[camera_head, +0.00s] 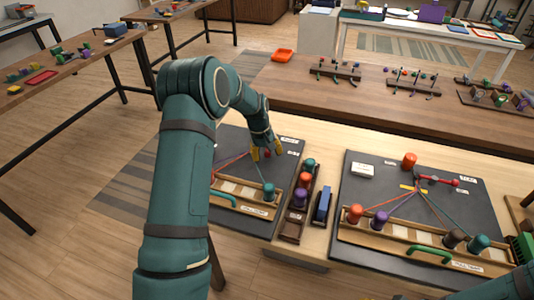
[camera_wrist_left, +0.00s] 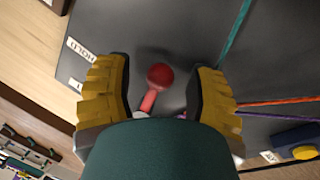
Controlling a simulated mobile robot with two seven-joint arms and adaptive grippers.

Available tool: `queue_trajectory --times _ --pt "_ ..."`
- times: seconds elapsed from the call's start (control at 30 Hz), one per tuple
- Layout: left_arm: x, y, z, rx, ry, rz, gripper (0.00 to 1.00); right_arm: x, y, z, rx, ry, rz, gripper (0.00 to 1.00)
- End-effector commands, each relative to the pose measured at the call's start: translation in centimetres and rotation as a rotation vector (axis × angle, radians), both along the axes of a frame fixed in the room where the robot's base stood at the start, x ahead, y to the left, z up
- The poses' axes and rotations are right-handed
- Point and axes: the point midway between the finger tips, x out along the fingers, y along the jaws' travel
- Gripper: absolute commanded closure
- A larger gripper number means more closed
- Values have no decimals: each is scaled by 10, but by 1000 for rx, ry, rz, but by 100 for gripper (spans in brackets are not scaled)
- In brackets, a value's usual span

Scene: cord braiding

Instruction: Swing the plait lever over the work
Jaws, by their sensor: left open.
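My left gripper (camera_head: 266,152) is open above the far part of the left dark board (camera_head: 235,143). The plait lever's red ball knob (camera_wrist_left: 160,76) and short red arm lie between its yellow fingers (camera_wrist_left: 162,95) in the left wrist view, with gaps on both sides. In the head view the knob (camera_head: 267,154) shows small between the fingertips; my arm hides much of this board. My right gripper is out of view.
A dark rack (camera_head: 291,228) of coloured spools and a blue block (camera_head: 322,205) stand right of the board. A second board (camera_head: 385,248) has its own red-knobbed lever (camera_head: 440,181), cords and spools. A brown table (camera_head: 390,108) lies behind.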

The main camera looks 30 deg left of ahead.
Motion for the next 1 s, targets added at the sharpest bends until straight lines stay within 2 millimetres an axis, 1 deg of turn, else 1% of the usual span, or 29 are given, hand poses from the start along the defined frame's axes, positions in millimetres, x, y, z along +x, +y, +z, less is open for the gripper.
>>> queue_trajectory --times 0.1,0.13,0.17,0.2,0.27,0.3,0.73,0.87,1.0 --pt "0 0 0 0 0 0 45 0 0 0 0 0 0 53" --pt "0 0 0 0 0 0 49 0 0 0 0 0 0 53" --pt "0 0 0 0 0 0 60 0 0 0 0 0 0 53" --pt "0 0 0 0 0 0 74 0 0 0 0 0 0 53" --pt "0 0 0 0 0 0 95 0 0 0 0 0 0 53" --pt "0 0 0 0 0 0 100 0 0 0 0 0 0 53" --pt "1 -1 1 0 0 24 100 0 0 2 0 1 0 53" --pt "3 -4 2 2 -2 72 100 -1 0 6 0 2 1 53" --pt "7 -9 2 2 0 159 100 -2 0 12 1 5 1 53"
